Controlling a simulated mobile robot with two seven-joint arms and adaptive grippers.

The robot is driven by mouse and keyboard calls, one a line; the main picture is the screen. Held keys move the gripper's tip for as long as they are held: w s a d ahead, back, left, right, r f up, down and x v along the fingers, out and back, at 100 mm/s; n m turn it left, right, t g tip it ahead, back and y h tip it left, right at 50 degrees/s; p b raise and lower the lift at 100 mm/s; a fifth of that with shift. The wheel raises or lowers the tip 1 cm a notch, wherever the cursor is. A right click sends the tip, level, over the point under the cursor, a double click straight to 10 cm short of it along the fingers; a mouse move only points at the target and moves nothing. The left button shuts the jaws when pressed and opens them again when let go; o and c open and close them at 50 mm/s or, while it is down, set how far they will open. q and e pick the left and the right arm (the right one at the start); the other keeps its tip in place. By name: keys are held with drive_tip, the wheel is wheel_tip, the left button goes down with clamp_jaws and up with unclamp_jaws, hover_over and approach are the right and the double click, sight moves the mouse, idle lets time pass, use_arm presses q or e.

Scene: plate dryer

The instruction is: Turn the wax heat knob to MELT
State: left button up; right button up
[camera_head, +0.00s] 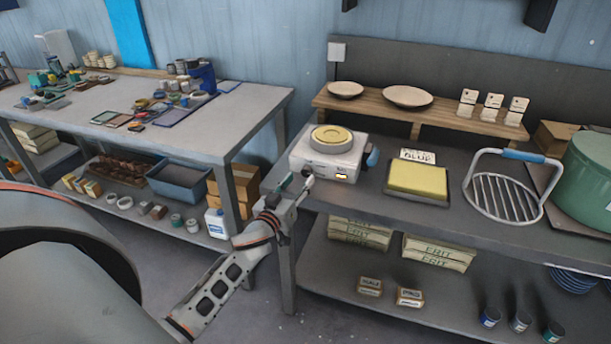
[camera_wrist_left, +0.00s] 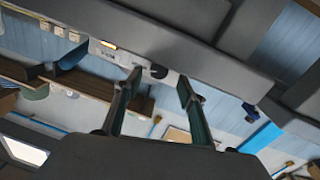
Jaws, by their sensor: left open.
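The white wax heater (camera_head: 327,165) stands at the left front of the dark bench, with a round yellow pan (camera_head: 331,136) on top and a small lit display on its front. Its white front also shows upside down in the wrist view (camera_wrist_left: 108,54). The knob's setting and MELT mark are unreadable.
A yellow block on a dark tray (camera_head: 416,194) and a wire rack (camera_head: 505,195) with a blue handle are to the right. A green pot (camera_head: 590,180) stands at the far right. A cluttered table (camera_head: 200,130) is on the left, with a floor gap between.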

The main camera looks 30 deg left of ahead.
sight(305, 173)
use_arm(q)
drive_tip(key=shift+w+a+f, duration=0.1)
drive_tip(key=shift+w+a, duration=0.05)
drive_tip(key=shift+w, duration=0.85)
drive_tip(key=shift+w+a, duration=0.1)
drive_tip(key=shift+w, duration=0.9)
drive_tip(key=c, duration=1.1)
